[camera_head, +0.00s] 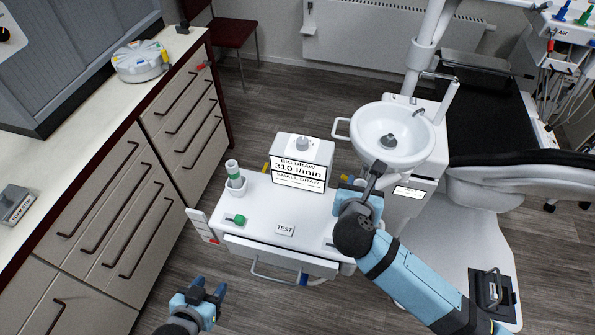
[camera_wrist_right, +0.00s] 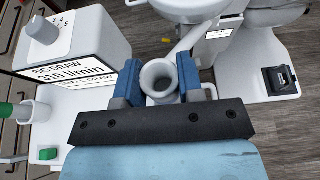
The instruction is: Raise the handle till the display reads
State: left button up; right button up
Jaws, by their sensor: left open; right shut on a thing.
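The white display box (camera_head: 298,168) stands on the back of the white cart top (camera_head: 262,205). Its display reads "BIG DRAW 310 l/min", with a smaller "SMALL DRAW" line below. The box also shows in the right wrist view (camera_wrist_right: 75,72), where the number is hard to read. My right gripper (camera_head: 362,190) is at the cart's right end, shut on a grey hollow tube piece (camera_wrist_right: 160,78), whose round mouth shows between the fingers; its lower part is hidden. I cannot tell whether this is the handle. My left gripper (camera_head: 209,289) is open and empty in front of the cart.
A cup holder (camera_head: 235,184) with a green-banded tube, a green piece (camera_head: 236,219) and a TEST label (camera_head: 284,230) are on the cart. A white basin (camera_head: 393,135) stands close behind my right gripper. Drawers (camera_head: 112,225) line the left.

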jog(key=shift+f+b, duration=0.65)
jog(key=shift+f, duration=0.55)
jog(key=o, duration=1)
jog(key=shift+o, duration=0.2)
